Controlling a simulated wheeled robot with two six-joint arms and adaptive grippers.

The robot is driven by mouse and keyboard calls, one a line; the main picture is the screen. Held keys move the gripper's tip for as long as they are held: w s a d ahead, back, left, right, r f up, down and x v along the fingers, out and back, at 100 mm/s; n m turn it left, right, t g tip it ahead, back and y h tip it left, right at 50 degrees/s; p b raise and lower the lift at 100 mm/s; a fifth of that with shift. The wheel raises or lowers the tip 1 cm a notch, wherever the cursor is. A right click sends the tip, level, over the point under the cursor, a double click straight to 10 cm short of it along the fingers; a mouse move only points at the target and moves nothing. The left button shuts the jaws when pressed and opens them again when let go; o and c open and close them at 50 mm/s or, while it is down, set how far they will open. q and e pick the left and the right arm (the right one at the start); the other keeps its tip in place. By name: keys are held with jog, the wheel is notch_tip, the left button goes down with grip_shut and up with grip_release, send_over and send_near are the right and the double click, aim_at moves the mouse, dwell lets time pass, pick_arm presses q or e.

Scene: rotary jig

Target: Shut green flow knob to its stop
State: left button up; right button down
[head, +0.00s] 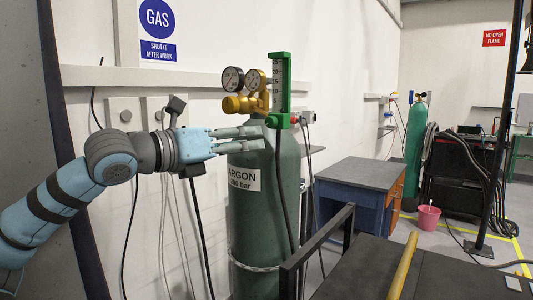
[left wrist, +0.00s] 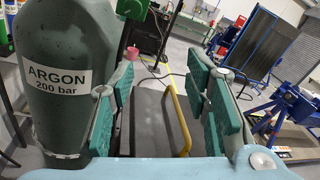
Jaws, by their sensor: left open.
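The green flow meter (head: 281,85) stands upright on the brass regulator (head: 248,103) at the top of the argon cylinder (head: 262,215). The green flow knob (head: 276,121) seems to be at the flow meter's lower end; it is small and its turn cannot be read. My left gripper (head: 263,138) reaches in from the left at the cylinder's shoulder, a little below the knob. Its fingers are apart with nothing between them. My right gripper is not in view.
Two round gauges (head: 244,79) sit left of the flow meter. A black hose hangs down the cylinder's front. A dark bench top (head: 370,272) with a yellow bar (head: 403,266) is at lower right. A blue cabinet (head: 350,205) and pink bucket (head: 428,217) stand beyond.

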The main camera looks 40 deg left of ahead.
pick_arm(q)
jog(key=s+a+r+y, duration=0.2)
jog(key=s+r, duration=0.1)
jog(key=p, duration=1.4)
send_near(269, 123)
jog(key=shift+n+t+y, duration=0.3)
jog(key=shift+n+y, duration=0.1)
jog(key=w, duration=0.7)
jog(key=shift+w+d+r, duration=0.15)
jog(key=shift+w+d, duration=0.05)
jog(key=shift+w, duration=0.3)
jog(key=shift+w+a+f, duration=0.1)
jog(key=shift+w+f, duration=0.2)
jog(key=shift+f, duration=0.15)
jog(key=shift+s, duration=0.1)
grip_shut()
